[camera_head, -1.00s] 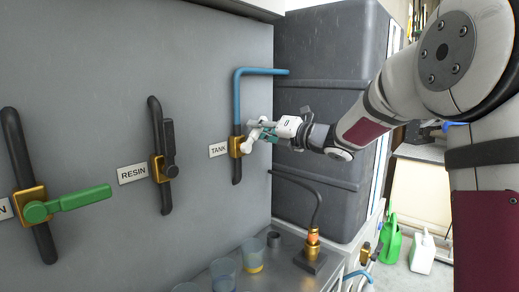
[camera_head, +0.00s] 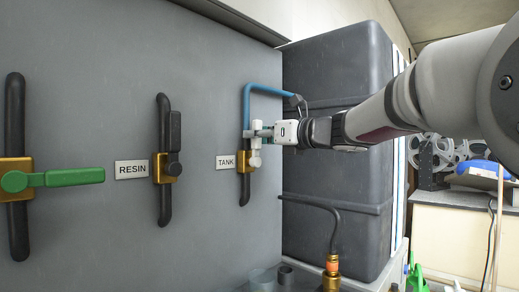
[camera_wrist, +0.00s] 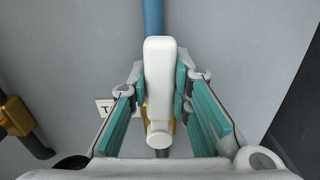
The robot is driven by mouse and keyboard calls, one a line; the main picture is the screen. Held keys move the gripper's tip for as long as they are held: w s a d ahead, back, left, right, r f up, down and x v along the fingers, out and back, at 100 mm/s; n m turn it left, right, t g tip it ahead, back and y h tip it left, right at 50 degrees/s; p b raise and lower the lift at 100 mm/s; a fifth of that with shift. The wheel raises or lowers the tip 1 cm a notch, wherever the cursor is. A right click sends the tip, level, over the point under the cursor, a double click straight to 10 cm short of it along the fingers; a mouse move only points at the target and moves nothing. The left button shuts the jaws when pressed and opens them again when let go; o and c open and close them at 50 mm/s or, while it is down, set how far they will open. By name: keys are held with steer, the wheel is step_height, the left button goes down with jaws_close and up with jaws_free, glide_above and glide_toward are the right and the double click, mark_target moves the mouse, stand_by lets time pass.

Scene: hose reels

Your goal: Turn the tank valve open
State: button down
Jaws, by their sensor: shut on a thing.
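The tank valve has a white handle (camera_head: 255,160) on a brass body (camera_head: 242,163), beside the TANK label (camera_head: 226,162). A blue pipe (camera_head: 247,103) rises above it and a dark pipe runs below. In the wrist view the white handle (camera_wrist: 158,60) stands upright, roughly in line with the blue pipe (camera_wrist: 153,15), with its round pivot at the lower end. My gripper (camera_head: 262,133) is shut on the handle. Its teal finger pads (camera_wrist: 160,85) lie on both sides of the handle, above the pivot. The pads partly hide the brass body.
The RESIN valve (camera_head: 170,165) with a dark handle and another valve with a green handle (camera_head: 75,177) are on the wall to the left. A large dark tank (camera_head: 335,160) stands close behind my wrist. A hose with a brass fitting (camera_head: 331,272) is below.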

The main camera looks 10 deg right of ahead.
steer(key=shift+s+a+n+b, duration=0.15)
steer(key=shift+a+n+b, duration=0.05)
steer(key=shift+n+b, duration=0.2)
steer(key=c, duration=1.4)
jaws_free()
steer(key=shift+c, duration=0.2)
steer(key=v, duration=1.2)
